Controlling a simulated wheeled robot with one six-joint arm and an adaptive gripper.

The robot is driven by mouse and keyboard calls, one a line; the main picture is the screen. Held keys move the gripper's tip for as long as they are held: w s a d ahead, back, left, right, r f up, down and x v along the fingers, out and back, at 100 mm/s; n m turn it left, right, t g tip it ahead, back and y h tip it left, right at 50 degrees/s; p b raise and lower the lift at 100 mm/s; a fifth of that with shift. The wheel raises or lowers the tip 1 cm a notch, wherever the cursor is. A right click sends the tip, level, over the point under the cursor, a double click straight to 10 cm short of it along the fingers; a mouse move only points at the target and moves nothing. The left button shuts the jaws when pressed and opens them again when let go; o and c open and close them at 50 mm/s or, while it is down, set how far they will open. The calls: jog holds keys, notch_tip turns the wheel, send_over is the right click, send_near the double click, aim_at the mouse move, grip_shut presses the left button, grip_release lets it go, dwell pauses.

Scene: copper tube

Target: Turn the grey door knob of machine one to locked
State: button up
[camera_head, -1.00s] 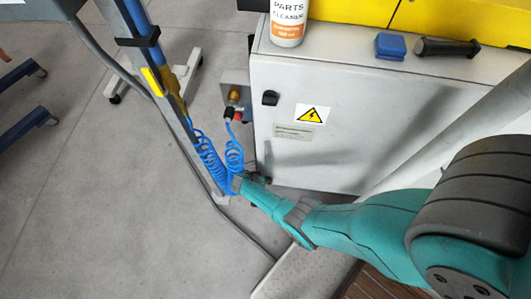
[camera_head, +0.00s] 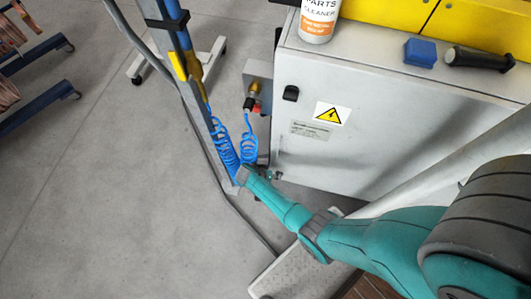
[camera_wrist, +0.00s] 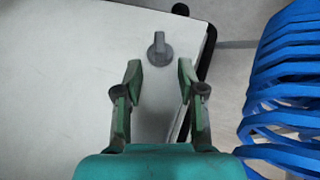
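The grey door knob (camera_wrist: 160,48) sits on the white cabinet door near its edge in the wrist view, its raised grip pointing roughly up the picture. My gripper (camera_wrist: 159,72) is open and empty, with one finger to each side of the space just below the knob; no contact shows. In the head view my gripper (camera_head: 252,174) is by the lower left corner of the machine cabinet (camera_head: 385,150).
Blue coiled hose (camera_wrist: 285,85) hangs close on the right of my gripper, beside a post (camera_head: 205,110). A black latch (camera_head: 291,93) and warning sign (camera_head: 331,113) are on the cabinet. A cleaner bottle (camera_head: 318,22), blue block (camera_head: 420,52) and black handle (camera_head: 478,59) are on top.

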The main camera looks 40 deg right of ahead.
jog(key=v, duration=0.7)
jog(key=shift+r, duration=0.2)
jog(key=shift+a, duration=0.1)
